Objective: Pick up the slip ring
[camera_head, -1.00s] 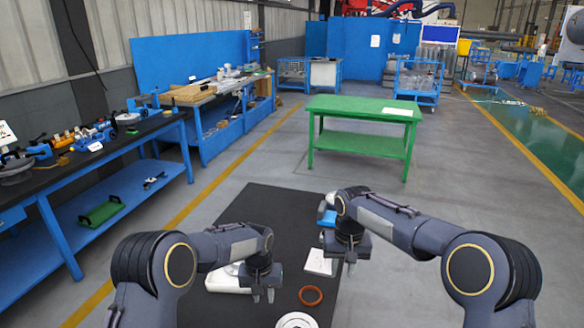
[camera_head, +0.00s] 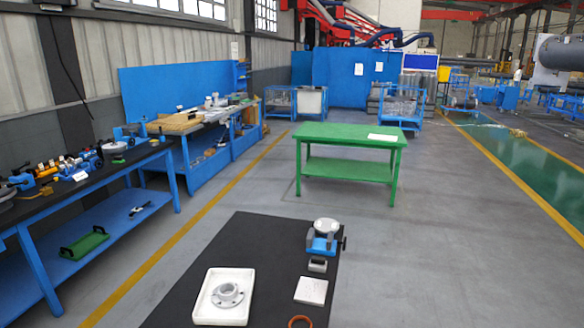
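An orange-red ring (camera_head: 300,322) lies on the black table top (camera_head: 262,240) at the bottom edge of the view, partly cut off. A light grey round flanged part (camera_head: 228,294) with a raised hub lies in a white tray (camera_head: 205,313) to its left. I cannot tell for certain which ring-shaped part is the slip ring. Neither of my grippers shows in this view.
A blue fixture (camera_head: 322,243) with a round pale disc on top stands at the table's far right. A small grey block (camera_head: 318,265) and a pale flat square (camera_head: 311,291) lie nearer. A green table (camera_head: 348,137) stands beyond, with free floor between. A blue workbench (camera_head: 100,215) runs along the left.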

